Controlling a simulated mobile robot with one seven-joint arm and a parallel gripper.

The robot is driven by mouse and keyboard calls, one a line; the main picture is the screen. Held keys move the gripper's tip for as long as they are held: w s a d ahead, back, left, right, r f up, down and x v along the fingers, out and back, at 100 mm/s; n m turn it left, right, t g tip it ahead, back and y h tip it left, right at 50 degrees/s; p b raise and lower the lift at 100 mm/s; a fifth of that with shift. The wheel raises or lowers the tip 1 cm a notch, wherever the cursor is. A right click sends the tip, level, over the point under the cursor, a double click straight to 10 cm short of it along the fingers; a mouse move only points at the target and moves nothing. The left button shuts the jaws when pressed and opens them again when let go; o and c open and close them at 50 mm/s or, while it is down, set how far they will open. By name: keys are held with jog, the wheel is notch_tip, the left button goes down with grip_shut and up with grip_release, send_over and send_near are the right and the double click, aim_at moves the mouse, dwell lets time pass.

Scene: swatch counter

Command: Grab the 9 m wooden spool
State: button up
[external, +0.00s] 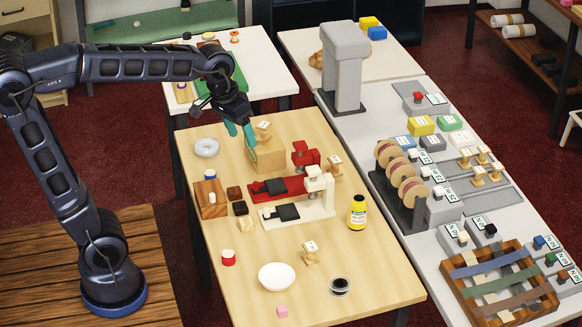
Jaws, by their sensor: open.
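Several small wooden spools with white labels are in view, and the lettering is too small to read, so I cannot tell which is 9 m. One spool (264,131) is at the wooden block near the back of the light wood table. A second spool (335,167) stands right of the red device. My gripper (243,138) has teal fingers pointing down. It is open and appears empty, just left of the spool at the block in the picture.
A wooden block (266,155) is close below my gripper. A red stapler-like device (299,158) and a white one (316,190) stand mid-table. A yellow bottle (357,213) and a white bowl (277,276) are further forward. More spools (478,176) sit on the grey counter.

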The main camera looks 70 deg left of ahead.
jog(key=w+a+f+n+g, duration=0.15)
jog(key=w+a+n, duration=0.4)
jog(key=w, duration=0.85)
jog(key=n+g+h, duration=0.1)
jog(key=n+h, duration=0.3)
jog(key=n, duration=0.5)
send_over(335, 159)
jog(key=a, duration=0.3)
notch_tip(335, 159, down, 33)
jog(key=x, duration=1)
jog(key=shift+s+f, duration=0.1)
jog(key=shift+f, duration=0.25)
jog(key=c, duration=1)
